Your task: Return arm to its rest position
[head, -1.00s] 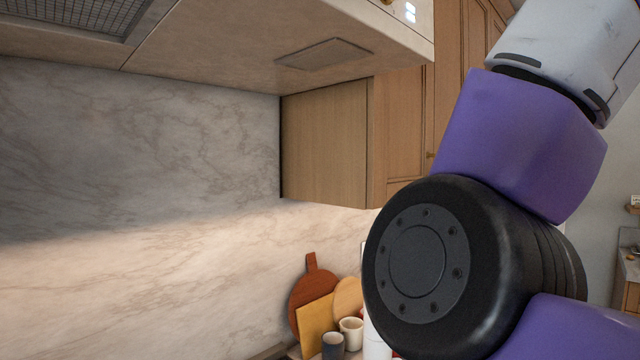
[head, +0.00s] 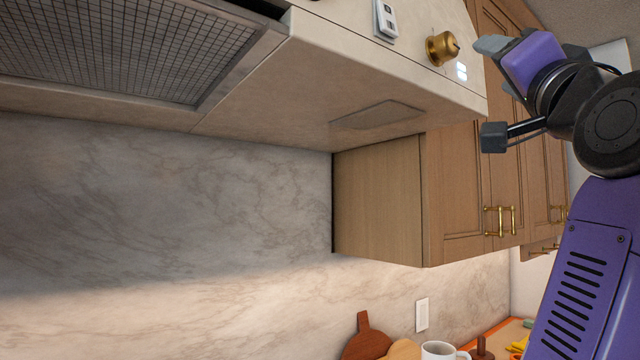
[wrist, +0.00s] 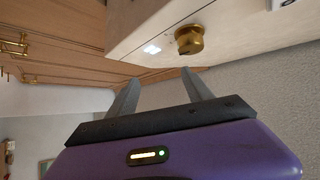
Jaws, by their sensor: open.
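My gripper (wrist: 160,84) shows in the wrist view with its two grey fingers spread apart and nothing between them. In the head view my arm is raised and folded at the right side. There the gripper (head: 494,64) is high up, pointing left toward the range hood's front face and its brass knob (head: 442,48). The knob also shows in the wrist view (wrist: 189,40), beyond the fingertips. I cannot tell how far the fingers are from the hood.
The range hood (head: 300,75) spans the upper left. Wooden wall cabinets (head: 455,190) with brass handles are behind my arm. A dark red-brown board (head: 365,340) and a white mug (head: 438,350) stand below.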

